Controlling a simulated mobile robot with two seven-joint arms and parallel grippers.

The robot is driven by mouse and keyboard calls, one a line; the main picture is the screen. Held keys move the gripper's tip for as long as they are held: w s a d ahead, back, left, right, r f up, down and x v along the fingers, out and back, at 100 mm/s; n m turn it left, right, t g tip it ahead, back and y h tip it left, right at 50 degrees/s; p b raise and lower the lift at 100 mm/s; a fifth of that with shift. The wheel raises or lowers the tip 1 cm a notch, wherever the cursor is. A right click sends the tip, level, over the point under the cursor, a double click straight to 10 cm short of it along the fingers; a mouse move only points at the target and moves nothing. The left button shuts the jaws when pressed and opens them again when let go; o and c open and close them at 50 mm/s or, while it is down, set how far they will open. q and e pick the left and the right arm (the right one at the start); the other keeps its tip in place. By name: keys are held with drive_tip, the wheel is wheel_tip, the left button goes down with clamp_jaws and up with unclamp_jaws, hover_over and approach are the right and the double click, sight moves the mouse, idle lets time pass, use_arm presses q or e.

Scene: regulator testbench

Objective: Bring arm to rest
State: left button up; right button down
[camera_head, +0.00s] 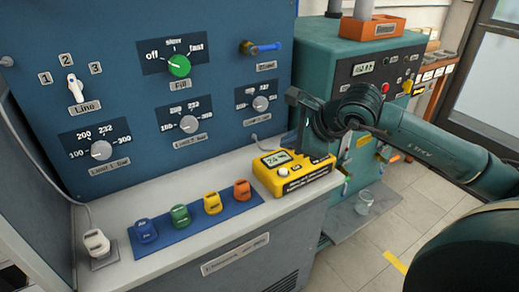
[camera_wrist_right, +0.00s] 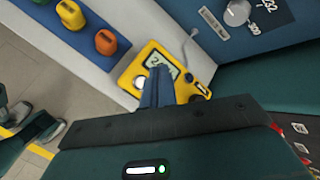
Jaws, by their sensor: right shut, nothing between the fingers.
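My right arm (camera_head: 435,145) reaches in from the right in the head view. My right gripper (camera_head: 299,145) is above the yellow meter (camera_head: 286,184), in front of the blue panel. In the wrist view its fingers (camera_wrist_right: 158,72) are together with nothing between them, overlapping the yellow meter (camera_wrist_right: 135,72) in the picture. Whether the fingertips touch the meter cannot be told. The meter sits at the right end of the grey ledge, its display lit. My left gripper is not in view.
The blue panel (camera_head: 217,92) carries a green Fill knob (camera_head: 179,66), a white Line lever (camera_head: 75,88) and several dials. Coloured blocks stand on a blue strip (camera_head: 165,245). A teal cabinet (camera_head: 342,53) stands behind the arm.

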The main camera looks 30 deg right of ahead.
drive_tip(key=s+a+r+m+y+p, duration=0.1)
drive_tip(key=s+a+m+y+p, duration=0.2)
drive_tip(key=a+m+y, duration=0.45)
drive_tip(key=s+a+r+m+y+p, duration=0.1)
drive_tip(key=s+a+m+y+p, duration=0.3)
drive_tip(key=a, duration=0.7)
drive_tip(key=s+d+f+m+t+h+p, duration=0.1)
drive_tip(key=d+f+m+t+h+p, duration=0.3)
drive_tip(key=m, duration=0.9)
drive_tip(key=s+f+m+t+h, duration=0.1)
drive_tip(key=f+m+t+h, duration=0.3)
drive_tip(key=m, duration=0.9)
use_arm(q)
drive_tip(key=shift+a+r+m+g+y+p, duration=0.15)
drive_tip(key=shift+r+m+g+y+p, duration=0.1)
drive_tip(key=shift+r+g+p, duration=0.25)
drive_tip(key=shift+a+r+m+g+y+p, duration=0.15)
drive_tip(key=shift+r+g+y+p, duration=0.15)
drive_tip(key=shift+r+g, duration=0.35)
use_arm(e)
drive_tip(key=s+a+f+m+g+h, duration=0.2)
drive_tip(key=s+f+m+g, duration=0.4)
drive_tip(key=s+f, duration=0.3)
drive_tip(key=shift+s+f+m+h, duration=0.2)
drive_tip(key=shift+f+m+h, duration=0.15)
drive_tip(key=shift+f+m, duration=0.5)
